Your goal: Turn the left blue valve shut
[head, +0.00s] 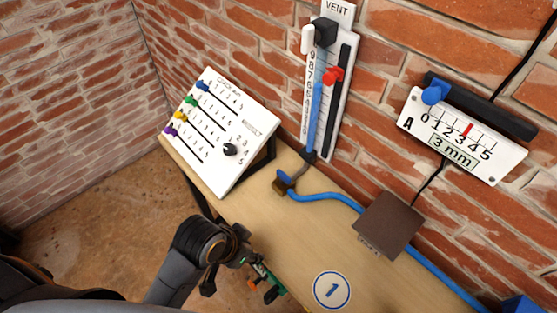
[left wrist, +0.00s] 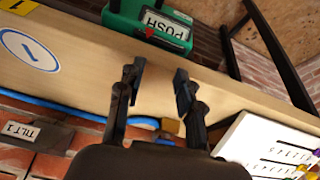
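The left blue valve (head: 285,180) has a blue handle on a small brass block, near the wall at the back of the table. A blue hose runs right from it. In the left wrist view the valve (left wrist: 167,132) shows small behind my fingers. My left gripper (left wrist: 157,84) is open and empty, its fingers apart over the table, with a gap to the valve. In the head view my left arm (head: 205,240) comes in at the table's front edge; its fingers are hard to make out there. My right gripper is not in view.
A white slider panel (head: 220,130) stands left of the valve; a tall VENT gauge (head: 328,90) is behind it. A brown box (head: 390,223) sits over the hose. A green PUSH box (left wrist: 150,25) is at the front edge. A gauge reads 3 mm (head: 460,140).

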